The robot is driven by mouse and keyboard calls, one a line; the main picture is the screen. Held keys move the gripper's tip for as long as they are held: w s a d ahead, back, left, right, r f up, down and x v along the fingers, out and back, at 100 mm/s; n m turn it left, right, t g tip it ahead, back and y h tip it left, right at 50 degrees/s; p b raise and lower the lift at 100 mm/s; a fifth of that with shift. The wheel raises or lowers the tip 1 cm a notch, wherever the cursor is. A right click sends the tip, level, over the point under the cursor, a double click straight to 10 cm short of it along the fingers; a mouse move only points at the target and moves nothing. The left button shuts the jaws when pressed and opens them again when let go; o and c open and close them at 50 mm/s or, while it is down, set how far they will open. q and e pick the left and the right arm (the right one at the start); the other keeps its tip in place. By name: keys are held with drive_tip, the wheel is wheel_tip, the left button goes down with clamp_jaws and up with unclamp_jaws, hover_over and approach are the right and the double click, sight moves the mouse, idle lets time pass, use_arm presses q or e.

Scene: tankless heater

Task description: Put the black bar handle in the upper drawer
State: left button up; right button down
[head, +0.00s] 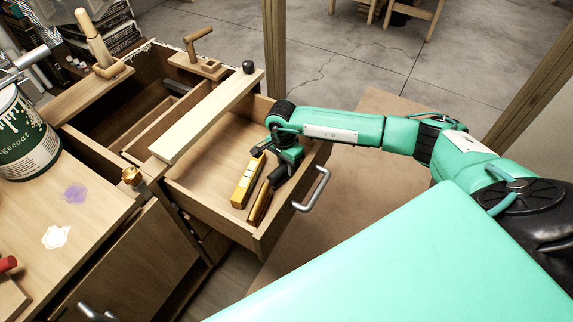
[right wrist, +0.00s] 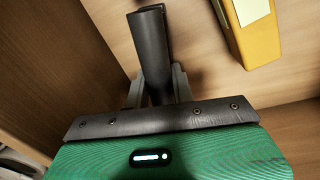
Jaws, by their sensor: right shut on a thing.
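My right gripper (head: 280,170) reaches down into the open upper drawer (head: 218,217). In the head view part of the handle (head: 277,176) shows just below the gripper. My left gripper is not in view.
A yellow block-like tool (head: 247,182) and a gold-brown piece (head: 259,204) lie in the drawer beside the gripper. A light wooden plank (head: 205,118) lies across the drawer's left side. A paint can (head: 25,140) stands on the worktop at left.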

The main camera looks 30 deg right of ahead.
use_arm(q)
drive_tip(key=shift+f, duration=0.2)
use_arm(e)
drive_tip(key=shift+f, duration=0.25)
drive_tip(key=c, duration=1.1)
unclamp_jaws()
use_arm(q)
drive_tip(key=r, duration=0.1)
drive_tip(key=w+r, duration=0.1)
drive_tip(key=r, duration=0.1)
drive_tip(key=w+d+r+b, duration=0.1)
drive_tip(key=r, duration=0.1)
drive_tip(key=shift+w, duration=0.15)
use_arm(e)
wheel_tip(320, 180, up, 14)
drive_tip(key=w, duration=0.1)
drive_tip(key=shift+a, duration=0.2)
drive_tip(key=shift+f, duration=0.1)
